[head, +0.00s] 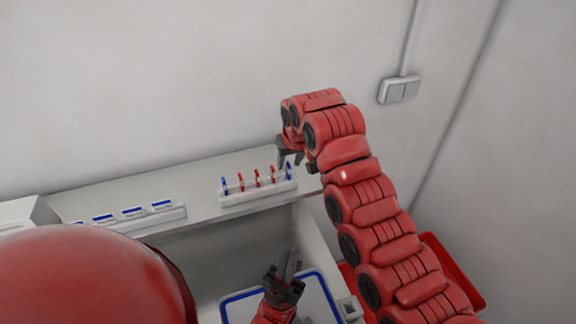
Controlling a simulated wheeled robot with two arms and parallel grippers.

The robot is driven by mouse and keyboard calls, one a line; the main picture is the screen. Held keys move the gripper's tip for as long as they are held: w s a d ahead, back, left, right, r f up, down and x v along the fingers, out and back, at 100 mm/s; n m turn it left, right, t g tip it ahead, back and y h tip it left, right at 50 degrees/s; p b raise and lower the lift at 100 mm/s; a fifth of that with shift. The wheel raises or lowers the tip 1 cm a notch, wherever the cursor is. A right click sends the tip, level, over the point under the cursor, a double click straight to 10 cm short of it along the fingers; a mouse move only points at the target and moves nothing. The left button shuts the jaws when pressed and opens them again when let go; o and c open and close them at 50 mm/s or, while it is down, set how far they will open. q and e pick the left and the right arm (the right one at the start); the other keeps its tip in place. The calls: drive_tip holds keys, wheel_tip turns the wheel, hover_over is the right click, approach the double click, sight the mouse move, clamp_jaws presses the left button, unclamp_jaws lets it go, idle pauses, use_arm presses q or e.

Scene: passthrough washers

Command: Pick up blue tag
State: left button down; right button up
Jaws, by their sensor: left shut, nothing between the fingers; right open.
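A white rack (258,194) stands on the shelf and holds a row of thin upright pieces. A blue piece (225,186) is at its left end and another blue piece (289,171) is at its right end, with several red pieces (257,178) between. I cannot tell which one is the blue tag. My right gripper (290,162) is open and points down at the rack's right end, close to the right blue piece; I cannot tell whether they touch. My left gripper (291,254) is shut and empty, lower down in front of the shelf.
A white strip with blue-edged labels (133,211) lies on the shelf (200,178) at left. A white, blue-rimmed tray (239,296) is below, behind my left gripper. A red bin (455,270) is at lower right. The wall is close behind the shelf.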

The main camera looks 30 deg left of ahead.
drive_tip(key=shift+x, duration=0.95)
drive_tip(key=shift+s, duration=0.1)
clamp_jaws()
